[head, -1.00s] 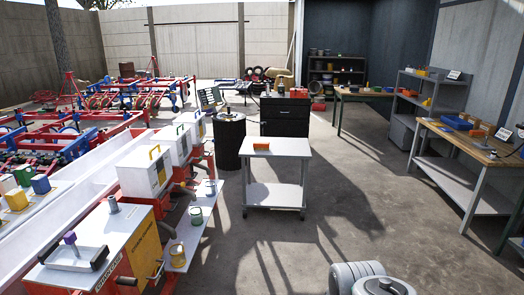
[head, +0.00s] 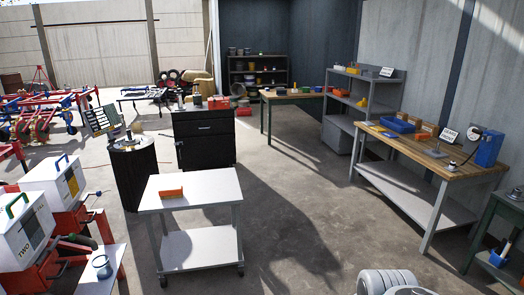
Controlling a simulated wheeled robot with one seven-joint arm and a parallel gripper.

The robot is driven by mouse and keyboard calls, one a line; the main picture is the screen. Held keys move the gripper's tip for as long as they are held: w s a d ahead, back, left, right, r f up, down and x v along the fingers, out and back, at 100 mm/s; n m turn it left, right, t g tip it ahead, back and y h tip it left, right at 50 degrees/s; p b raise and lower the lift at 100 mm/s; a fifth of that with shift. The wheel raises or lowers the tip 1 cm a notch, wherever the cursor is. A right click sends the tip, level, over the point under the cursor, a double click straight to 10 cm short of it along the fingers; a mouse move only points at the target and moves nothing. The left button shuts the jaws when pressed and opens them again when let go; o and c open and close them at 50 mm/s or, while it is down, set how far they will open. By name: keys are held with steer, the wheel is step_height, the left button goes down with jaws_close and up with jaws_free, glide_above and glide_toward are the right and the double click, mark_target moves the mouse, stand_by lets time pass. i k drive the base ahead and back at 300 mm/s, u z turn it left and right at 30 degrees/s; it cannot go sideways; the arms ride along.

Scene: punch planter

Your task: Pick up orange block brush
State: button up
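A small orange block (head: 171,193), which looks like the orange block brush, lies on the white top of a two-shelf cart (head: 215,186), near the left of its top. Bristles are too small to make out. Nothing touches the block. My gripper is not in view; only a grey rounded part of my arm shows at the bottom right edge.
A black drawer cabinet (head: 205,146) and a dark barrel (head: 137,180) stand behind the cart. White and red planter units (head: 30,232) are at the left. A wooden workbench (head: 440,160) stands at the right. The concrete floor (head: 300,230) right of the cart is clear.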

mark_target(175, 192)
steer(key=u, duration=0.05)
steer(key=i, duration=2.1)
steer(key=u, duration=1.1)
steer(key=i, duration=1.05)
steer(key=u, duration=1.6)
steer(key=i, duration=0.55)
steer(key=u, duration=0.25)
